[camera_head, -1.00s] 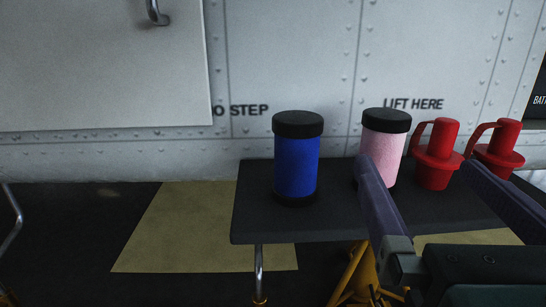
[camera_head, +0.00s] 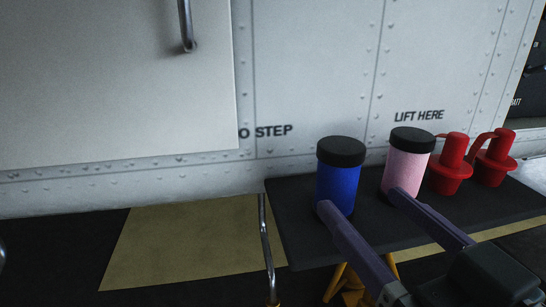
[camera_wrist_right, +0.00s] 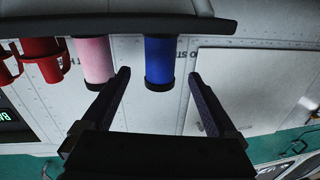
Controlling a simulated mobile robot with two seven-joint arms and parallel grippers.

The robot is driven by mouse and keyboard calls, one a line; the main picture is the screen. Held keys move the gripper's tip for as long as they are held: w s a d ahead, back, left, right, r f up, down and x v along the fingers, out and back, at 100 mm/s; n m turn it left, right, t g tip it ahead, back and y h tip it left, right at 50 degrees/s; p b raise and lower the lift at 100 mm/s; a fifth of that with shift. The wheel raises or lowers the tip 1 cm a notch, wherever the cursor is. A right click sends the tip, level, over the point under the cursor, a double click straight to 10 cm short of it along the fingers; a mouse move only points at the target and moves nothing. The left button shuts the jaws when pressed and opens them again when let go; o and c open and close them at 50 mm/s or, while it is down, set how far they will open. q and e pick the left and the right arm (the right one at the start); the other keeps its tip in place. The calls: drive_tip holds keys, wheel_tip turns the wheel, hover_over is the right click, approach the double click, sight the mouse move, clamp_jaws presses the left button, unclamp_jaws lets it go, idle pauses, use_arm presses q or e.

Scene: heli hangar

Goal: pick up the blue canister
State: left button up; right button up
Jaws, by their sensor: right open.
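The blue canister (camera_head: 338,185) with black ends stands upright on a dark table (camera_head: 300,245). In the right wrist view, which is upside down, the blue canister (camera_wrist_right: 159,60) shows between the fingers. My right gripper (camera_head: 359,199) is open and empty, its fingers pointing toward the canister from the front right. In the head view the left fingertip overlaps the canister's lower front; I cannot tell if it touches. In the wrist view the right gripper (camera_wrist_right: 158,74) has a gap on both sides of the canister. My left gripper is not in view.
A pink canister (camera_head: 407,165) stands close to the right of the blue one, just behind the other fingertip. Two red plugs (camera_head: 450,165) stand further right. A riveted grey wall (camera_head: 320,80) rises behind the table. A yellow floor patch (camera_head: 190,245) lies to the left.

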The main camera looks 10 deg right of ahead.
sight(351, 188)
drive_tip(key=shift+w+n, duration=0.3)
drive_tip(key=shift+n, duration=0.1)
drive_tip(key=w, duration=0.3)
drive_tip(key=shift+w+a, duration=0.2)
drive_tip(key=shift+w, duration=0.1)
drive_tip(key=w, duration=0.2)
drive_tip(key=w+a, duration=0.1)
drive_tip(key=w, duration=0.2)
drive_tip(key=shift+w+a, duration=0.15)
drive_tip(key=shift+w, duration=0.2)
drive_tip(key=shift+s, duration=0.1)
drive_tip(key=shift+c, duration=0.2)
clamp_jaws()
